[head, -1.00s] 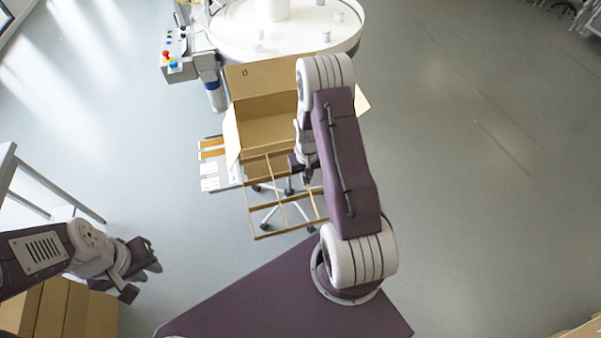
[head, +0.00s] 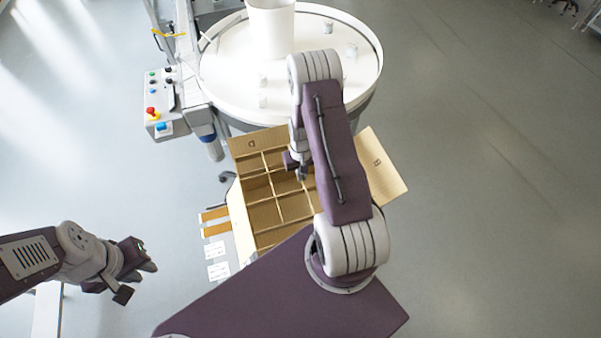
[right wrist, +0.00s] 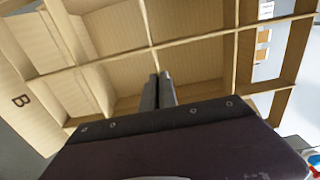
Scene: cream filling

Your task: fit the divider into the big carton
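The big carton (head: 384,175) stands open with its flaps folded outward, in front of the round white table in the head view. A flap marked B (right wrist: 22,100) also shows in the right wrist view. The tan divider (head: 269,173), a grid of thin strips, lies over the carton's opening. In the right wrist view the divider (right wrist: 205,38) spans the carton, and floor shows through its right cells. How deep it sits is unclear. My right gripper (head: 303,174) is shut on a divider strip near the middle. My left gripper (head: 138,278) is open and empty, left of the carton.
The round white table (head: 225,85) with a white vessel and small cups stands just behind the carton. A control box with buttons (head: 160,115) is at its left. Labelled flat items (head: 217,250) lie left of the carton. Floor at right is clear.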

